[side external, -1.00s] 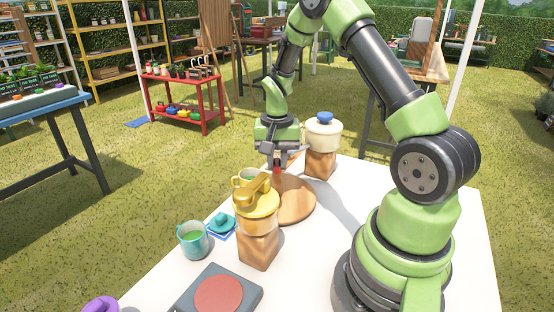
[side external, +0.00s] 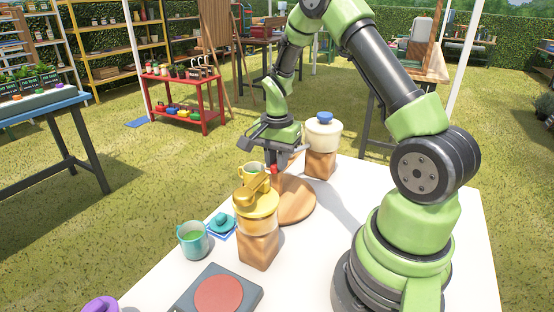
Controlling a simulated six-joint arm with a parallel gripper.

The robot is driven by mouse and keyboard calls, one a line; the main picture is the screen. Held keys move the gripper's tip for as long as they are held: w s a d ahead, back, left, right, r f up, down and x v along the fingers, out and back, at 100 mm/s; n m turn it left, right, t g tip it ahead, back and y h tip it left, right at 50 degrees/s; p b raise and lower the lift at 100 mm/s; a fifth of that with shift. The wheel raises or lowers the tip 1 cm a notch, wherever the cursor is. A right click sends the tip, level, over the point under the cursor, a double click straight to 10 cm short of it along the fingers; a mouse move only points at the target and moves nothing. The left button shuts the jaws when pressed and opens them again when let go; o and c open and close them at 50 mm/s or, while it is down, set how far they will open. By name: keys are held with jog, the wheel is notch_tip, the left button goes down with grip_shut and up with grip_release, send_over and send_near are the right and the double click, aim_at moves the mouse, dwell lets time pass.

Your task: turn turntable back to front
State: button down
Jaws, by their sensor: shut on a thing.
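The turntable (side external: 298,204) is a round wooden disc on the white table, partly hidden behind the yellow-lidded jar. My gripper (side external: 272,172) points down over its far left part and is shut on a small red piece, perhaps a handle or peg of the turntable. How the red piece joins the disc is hidden. A pale green mug (side external: 250,170) stands beside my gripper, mostly behind the jar's lid; I cannot tell whether it is on the disc.
A cream pot with a blue lid (side external: 323,135) stands on a block behind. A teal mug (side external: 193,240), a blue coaster (side external: 222,225) and a grey pad with a red disc (side external: 217,295) lie nearer.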

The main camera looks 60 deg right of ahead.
jog(key=shift+m, duration=0.3)
dwell(0.5)
jog(key=c, duration=1.1)
grip_release()
jog(key=shift+o, duration=0.2)
notch_tip(320, 180, up, 10)
